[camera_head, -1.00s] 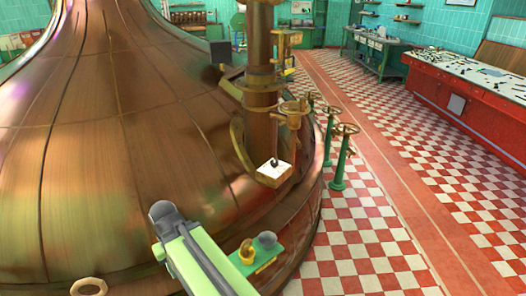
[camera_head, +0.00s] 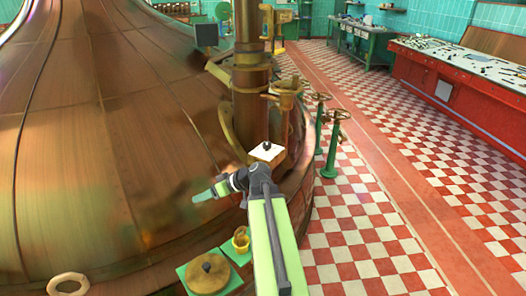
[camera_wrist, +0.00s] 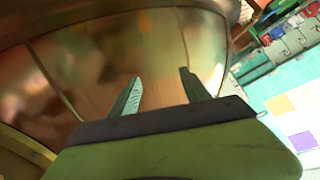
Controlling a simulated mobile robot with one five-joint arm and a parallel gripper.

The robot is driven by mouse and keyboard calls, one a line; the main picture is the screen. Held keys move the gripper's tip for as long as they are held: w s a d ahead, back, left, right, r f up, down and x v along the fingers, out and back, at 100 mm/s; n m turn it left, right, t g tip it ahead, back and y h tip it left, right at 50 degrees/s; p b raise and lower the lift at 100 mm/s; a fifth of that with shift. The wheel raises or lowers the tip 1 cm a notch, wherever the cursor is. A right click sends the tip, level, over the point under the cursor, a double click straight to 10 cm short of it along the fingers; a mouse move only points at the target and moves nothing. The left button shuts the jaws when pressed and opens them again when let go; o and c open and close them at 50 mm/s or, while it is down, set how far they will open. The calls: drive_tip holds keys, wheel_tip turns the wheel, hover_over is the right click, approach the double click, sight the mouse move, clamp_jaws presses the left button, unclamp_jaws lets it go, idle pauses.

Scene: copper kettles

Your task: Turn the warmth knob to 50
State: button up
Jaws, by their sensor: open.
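My gripper (camera_head: 208,191) reaches left over the copper kettle in the head view, beside the white plate. A small dark knob sits on a white plate (camera_head: 257,155) at the foot of the copper pipe, just behind my wrist. A round brass dial (camera_head: 208,280) with a dark knob in its middle lies on a green base at the bottom. Which one is the warmth knob I cannot tell; no numbers are legible. No knob shows in the wrist view.
A small yellow fitting (camera_head: 241,240) stands by the brass dial. A brown pipe (camera_head: 250,90) rises from the large copper kettle (camera_head: 110,150). Green valve stands (camera_head: 332,145) stand on the right. The checkered floor (camera_head: 360,225) is clear there.

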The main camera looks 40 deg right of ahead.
drive_tip(key=s+d+r+t+h+b, duration=0.1)
drive_tip(key=s+d+r+t+h, duration=0.15)
drive_tip(key=d, duration=0.65)
drive_tip(key=s+d+r+t+h+b, duration=0.1)
drive_tip(key=s+d+r+t, duration=0.15)
drive_tip(key=d, duration=0.65)
drive_tip(key=m+t+h+b, duration=0.2)
drive_tip(key=t+h, duration=0.1)
drive_tip(key=h, duration=0.1)
approach(264, 142)
drive_tip(key=w, duration=0.8)
drive_tip(key=w+d, duration=0.1)
drive_tip(key=w, duration=0.3)
drive_tip(key=shift+d+f, duration=0.1)
drive_tip(key=shift+f, duration=0.3)
